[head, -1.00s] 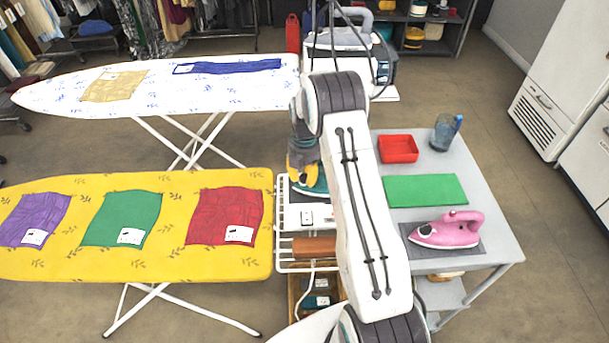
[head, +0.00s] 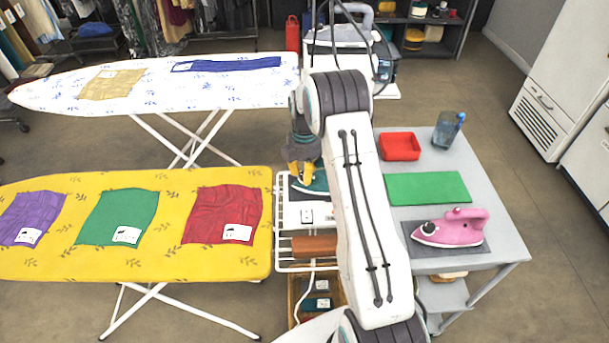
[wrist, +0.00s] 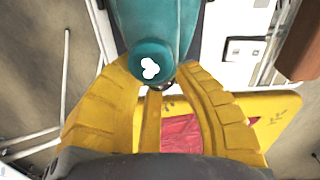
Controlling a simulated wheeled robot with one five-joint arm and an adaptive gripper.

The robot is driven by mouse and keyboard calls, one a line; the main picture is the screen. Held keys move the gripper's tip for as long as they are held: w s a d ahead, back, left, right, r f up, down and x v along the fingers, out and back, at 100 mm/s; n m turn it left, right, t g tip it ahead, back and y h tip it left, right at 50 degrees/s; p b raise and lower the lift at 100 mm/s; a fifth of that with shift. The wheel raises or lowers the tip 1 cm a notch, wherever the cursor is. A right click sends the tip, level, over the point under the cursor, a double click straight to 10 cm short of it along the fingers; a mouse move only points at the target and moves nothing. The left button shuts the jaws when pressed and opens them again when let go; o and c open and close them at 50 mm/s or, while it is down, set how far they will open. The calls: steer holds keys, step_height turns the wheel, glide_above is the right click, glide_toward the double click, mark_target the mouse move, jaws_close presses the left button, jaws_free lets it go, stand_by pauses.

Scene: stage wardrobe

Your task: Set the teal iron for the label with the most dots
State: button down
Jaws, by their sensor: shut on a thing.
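The teal iron (head: 318,184) is at the right end of the yellow ironing board, over the white rack, partly hidden behind my arm. My gripper (head: 303,174) is shut on it with its yellow fingers. In the wrist view my gripper (wrist: 158,78) closes around the end of the teal iron (wrist: 160,25), where a round teal dial (wrist: 151,66) bears a white mark. Purple (head: 32,215), green (head: 118,212) and red (head: 222,208) cloths lie on the yellow board (head: 165,262), each with a white label. The label dots are too small to count.
A white patterned board (head: 220,95) behind holds a tan cloth (head: 112,84) and a blue cloth (head: 235,64), both labelled. On the grey table (head: 480,185) at right are a pink iron (head: 455,228), green mat (head: 428,188), red tray (head: 400,147) and blue cup (head: 446,132).

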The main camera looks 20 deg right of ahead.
steer(key=shift+f, duration=0.1)
steer(key=c, duration=0.9)
jaws_free()
step_height(320, 180, up, 12)
steer(key=shift+r, duration=0.1)
steer(key=shift+m, duration=0.3)
